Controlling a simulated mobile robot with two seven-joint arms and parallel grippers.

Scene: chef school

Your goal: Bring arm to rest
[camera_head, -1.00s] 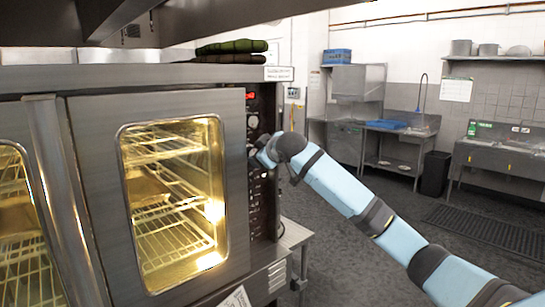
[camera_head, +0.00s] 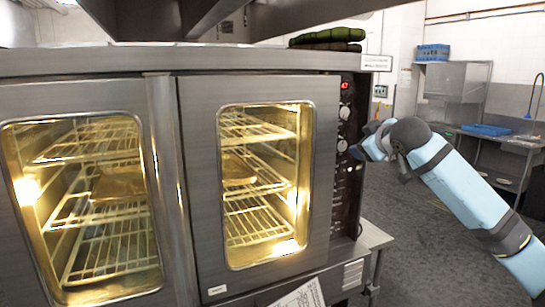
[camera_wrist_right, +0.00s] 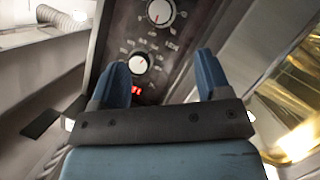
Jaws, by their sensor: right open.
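My right gripper (camera_head: 364,141) is in front of the oven's control panel (camera_head: 344,180), at the height of the middle knobs. In the right wrist view, its two blue fingers (camera_wrist_right: 160,66) are spread apart with nothing held between them. A white-faced knob (camera_wrist_right: 138,64) shows beyond the fingers, nearer the left one, with another knob (camera_wrist_right: 160,12) further up and a red display (camera_wrist_right: 136,90) below. I cannot tell whether a fingertip touches the panel. My right arm reaches in from the lower right. My left gripper is not in view.
The steel oven (camera_head: 258,82) has two closed glass doors, lit inside, with wire racks and some food. Dark green items (camera_head: 327,38) lie on its top. A hood hangs above. Floor (camera_head: 410,225) is open to the right, before a steel sink table.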

